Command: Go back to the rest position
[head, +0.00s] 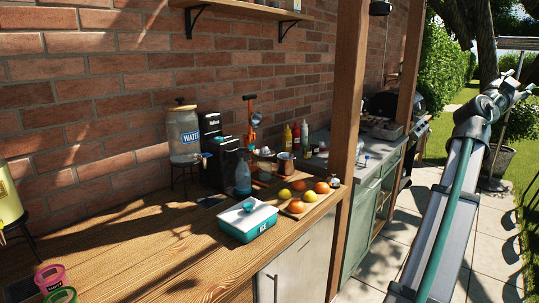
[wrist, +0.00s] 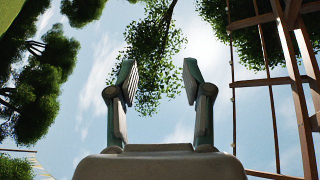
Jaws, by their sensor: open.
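My gripper (wrist: 158,85) shows in the wrist view with its two fingers wide apart and nothing between them. Behind the fingers are sky and tree leaves. In the head view my arm rises on the right side, over the paving and well apart from the wooden counter. The gripper itself is hard to make out there, at the far upper right.
A wooden post (head: 348,90) stands between counter and arm. Wooden beams (wrist: 297,70) show in the wrist view.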

